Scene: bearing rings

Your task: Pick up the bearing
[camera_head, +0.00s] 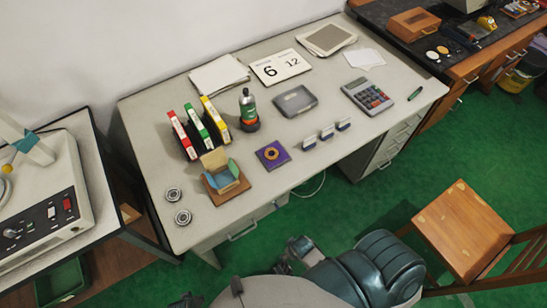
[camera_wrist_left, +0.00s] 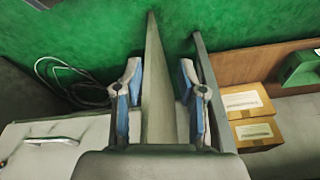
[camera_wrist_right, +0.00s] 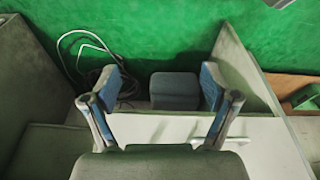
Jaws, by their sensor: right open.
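Two round metal bearings lie flat near the left front corner of the grey desk (camera_head: 225,185). One bearing (camera_head: 174,194) is farther back and the other bearing (camera_head: 183,217) is closer to the front edge. My right gripper (camera_wrist_right: 161,82) is open and empty. It also shows in the head view (camera_head: 296,249), in front of the desk and to the right of the bearings. My left gripper (camera_wrist_left: 160,75) has its fingers apart with nothing between them. In the head view only a small dark part, possibly of it, shows at the bottom edge. Neither wrist view shows a bearing.
Binders (camera_head: 198,128), a bottle (camera_head: 248,108), a purple square (camera_head: 272,154) and a calculator (camera_head: 368,96) are farther off. A machine (camera_head: 45,205) stands left. A wooden chair (camera_head: 465,230) stands right.

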